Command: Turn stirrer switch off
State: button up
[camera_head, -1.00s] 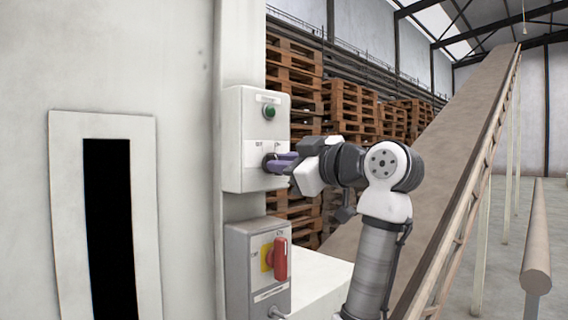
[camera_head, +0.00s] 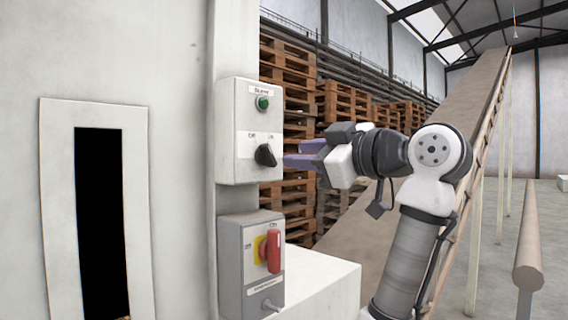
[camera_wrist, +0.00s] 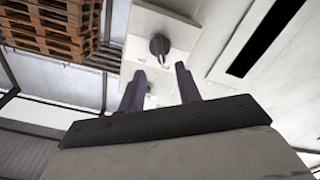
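The switch is a black rotary knob (camera_head: 265,155) on the front of a white control box (camera_head: 236,130), between labels "Off" on the left and "On" on the right. Its handle seems to lean up toward "Off". The knob also shows in the wrist view (camera_wrist: 160,46), just beyond the fingertips. My gripper (camera_head: 287,153) is just right of the knob, apart from it. Its two purple fingers are spread and empty in the wrist view (camera_wrist: 160,72). The small label at the top of the box is hard to read.
A green button (camera_head: 262,103) sits above the knob. A grey box with a red handle (camera_head: 273,251) on a yellow plate is below. A white ledge (camera_head: 325,285) stands under my arm. Stacked pallets (camera_head: 342,104) and a sloping conveyor (camera_head: 440,130) are behind.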

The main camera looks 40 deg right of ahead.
jog(key=s+b, duration=0.1)
jog(key=s, duration=0.6)
jog(key=shift+d, duration=0.3)
